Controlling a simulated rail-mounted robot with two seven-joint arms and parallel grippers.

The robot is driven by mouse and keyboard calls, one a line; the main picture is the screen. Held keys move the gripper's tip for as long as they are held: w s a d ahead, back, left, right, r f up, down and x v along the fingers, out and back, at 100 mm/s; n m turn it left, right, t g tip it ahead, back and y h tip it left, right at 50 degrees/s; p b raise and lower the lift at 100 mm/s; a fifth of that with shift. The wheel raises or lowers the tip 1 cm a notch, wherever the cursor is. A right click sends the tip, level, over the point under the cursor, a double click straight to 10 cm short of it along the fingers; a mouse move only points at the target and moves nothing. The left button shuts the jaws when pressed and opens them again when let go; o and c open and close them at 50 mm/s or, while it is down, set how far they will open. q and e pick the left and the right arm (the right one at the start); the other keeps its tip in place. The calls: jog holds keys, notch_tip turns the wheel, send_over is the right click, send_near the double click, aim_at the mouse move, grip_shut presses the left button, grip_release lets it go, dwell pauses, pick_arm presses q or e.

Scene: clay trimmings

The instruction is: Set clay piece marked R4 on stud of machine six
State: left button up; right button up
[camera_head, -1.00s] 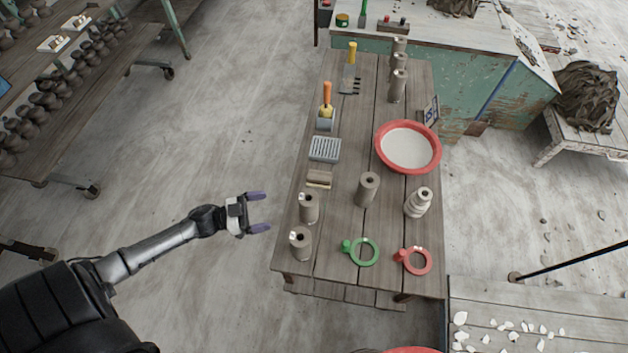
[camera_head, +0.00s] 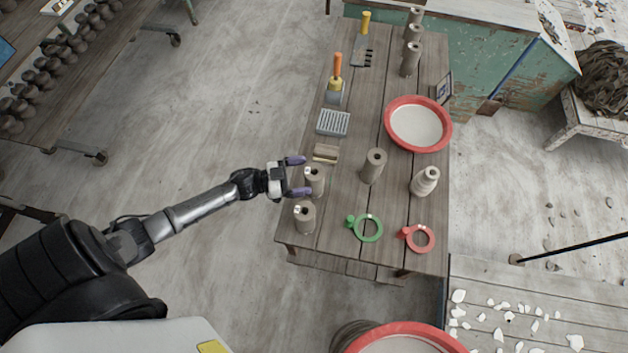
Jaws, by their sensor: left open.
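Two clay cylinders with small white tags stand at the table's near left: one farther back (camera_head: 315,183) and one in front (camera_head: 305,218). A taller plain clay cylinder (camera_head: 373,167) stands in the middle, and a stepped clay piece (camera_head: 425,181) to its right. I cannot read R4 on any of them. My left gripper (camera_head: 301,176) is open at the left side of the farther tagged cylinder, its purple fingertips reaching toward it. I cannot tell whether they touch it. No stud or number six can be made out. My right gripper is not in view.
The wooden table (camera_head: 340,225) also bears a green ring (camera_head: 377,229), a red ring (camera_head: 430,239), a red-rimmed basin (camera_head: 388,126), a grey grate (camera_head: 333,123), a wooden block (camera_head: 326,153) and several clay cylinders at the back. Shelves with dark pots stand at left.

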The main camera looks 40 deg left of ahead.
aim_at(314, 172)
pick_arm(q)
jog(key=shift+x, duration=2.05)
jog(key=shift+r, duration=0.1)
jog(key=shift+c, duration=0.3)
grip_shut()
